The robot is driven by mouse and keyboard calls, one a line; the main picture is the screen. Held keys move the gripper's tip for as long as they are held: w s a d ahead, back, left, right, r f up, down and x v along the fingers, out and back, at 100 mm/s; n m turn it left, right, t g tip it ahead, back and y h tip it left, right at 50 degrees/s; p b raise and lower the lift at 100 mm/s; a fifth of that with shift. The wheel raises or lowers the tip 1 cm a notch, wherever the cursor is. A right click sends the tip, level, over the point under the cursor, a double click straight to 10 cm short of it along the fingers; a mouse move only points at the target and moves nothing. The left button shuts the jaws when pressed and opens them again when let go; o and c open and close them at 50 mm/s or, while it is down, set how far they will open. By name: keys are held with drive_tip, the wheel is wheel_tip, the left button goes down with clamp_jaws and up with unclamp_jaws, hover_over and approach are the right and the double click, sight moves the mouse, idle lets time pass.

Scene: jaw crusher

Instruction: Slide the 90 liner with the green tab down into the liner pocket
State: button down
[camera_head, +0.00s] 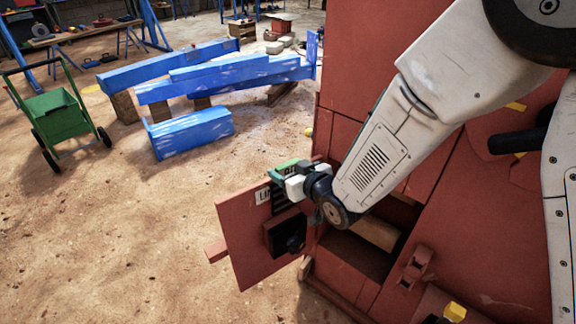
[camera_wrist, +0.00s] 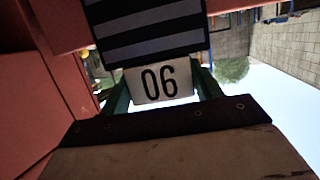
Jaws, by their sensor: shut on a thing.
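The 90 liner is a dark plate with grey stripes (camera_wrist: 150,30). Its green tab (camera_head: 284,168) carries a white label, which reads upside down in the wrist view (camera_wrist: 160,83). My gripper (camera_head: 306,180) is shut on the tab, and the striped plate hangs below it in the head view. A dark boxy holder (camera_head: 272,238), perhaps the liner pocket, sits on the red panel just under the liner. I cannot tell whether the liner's lower end is inside it. In the wrist view, my gripper (camera_wrist: 165,112) covers part of the tab.
The red panel (camera_head: 238,235) stands out from the red crusher body (camera_head: 350,75), with a partly hidden LINER label on it. An opening lies right of the panel, under my arm. Blue beams (camera_head: 190,132) and a green cart (camera_head: 55,115) stand farther off; sandy floor is clear at left.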

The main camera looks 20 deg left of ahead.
sight(289, 220)
drive_tip(key=shift+a+f, duration=0.1)
drive_tip(key=shift+f, duration=9.85)
drive_tip(key=shift+c, duration=1.2)
unclamp_jaws()
